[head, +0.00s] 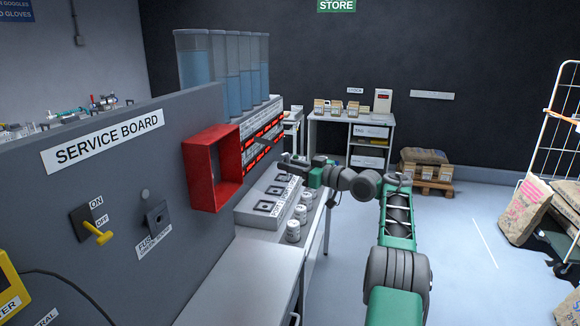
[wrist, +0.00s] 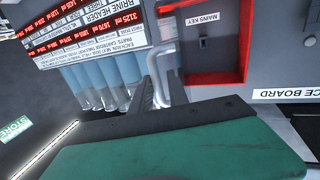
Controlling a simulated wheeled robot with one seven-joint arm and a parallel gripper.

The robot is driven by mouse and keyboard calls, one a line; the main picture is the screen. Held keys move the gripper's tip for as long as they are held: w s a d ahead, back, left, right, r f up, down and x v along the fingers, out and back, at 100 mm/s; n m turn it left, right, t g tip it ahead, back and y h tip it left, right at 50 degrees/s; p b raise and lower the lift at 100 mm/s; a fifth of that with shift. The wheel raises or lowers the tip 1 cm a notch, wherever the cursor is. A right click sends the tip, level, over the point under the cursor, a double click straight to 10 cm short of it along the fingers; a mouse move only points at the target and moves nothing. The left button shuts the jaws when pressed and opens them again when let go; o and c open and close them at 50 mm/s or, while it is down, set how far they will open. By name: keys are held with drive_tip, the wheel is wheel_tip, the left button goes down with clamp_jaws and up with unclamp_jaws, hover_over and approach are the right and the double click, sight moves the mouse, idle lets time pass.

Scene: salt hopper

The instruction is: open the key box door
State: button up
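The key box (head: 228,168) is red and fixed to the right part of the grey service board. In the wrist view its red frame (wrist: 243,40) surrounds a grey panel with a "MAINS KEY" label (wrist: 203,19) and a small dark fitting under it. I cannot tell whether this panel is the door or the back of the box. My gripper (head: 287,158) is to the right of the box, apart from it, above the counter. Its grey fingers (wrist: 160,75) show edge-on beside the red frame.
The service board (head: 120,200) carries a yellow switch handle (head: 98,234) and a fuse holder (head: 156,218). Beyond the box stand clear hoppers (head: 195,65) and red displays. A sloped port panel (head: 270,205) and white jars (head: 293,231) sit below my gripper.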

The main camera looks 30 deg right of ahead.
drive_tip(key=shift+o, duration=0.7)
drive_tip(key=shift+d, duration=0.15)
drive_tip(key=shift+o, duration=0.3)
drive_tip(key=shift+s+d, duration=0.15)
drive_tip(key=shift+d, duration=0.1)
drive_tip(key=b+v, duration=0.2)
drive_tip(key=v, duration=0.5)
drive_tip(key=shift+s+d+b, duration=0.2)
drive_tip(key=shift+s+b, duration=0.15)
drive_tip(key=shift+b, duration=0.05)
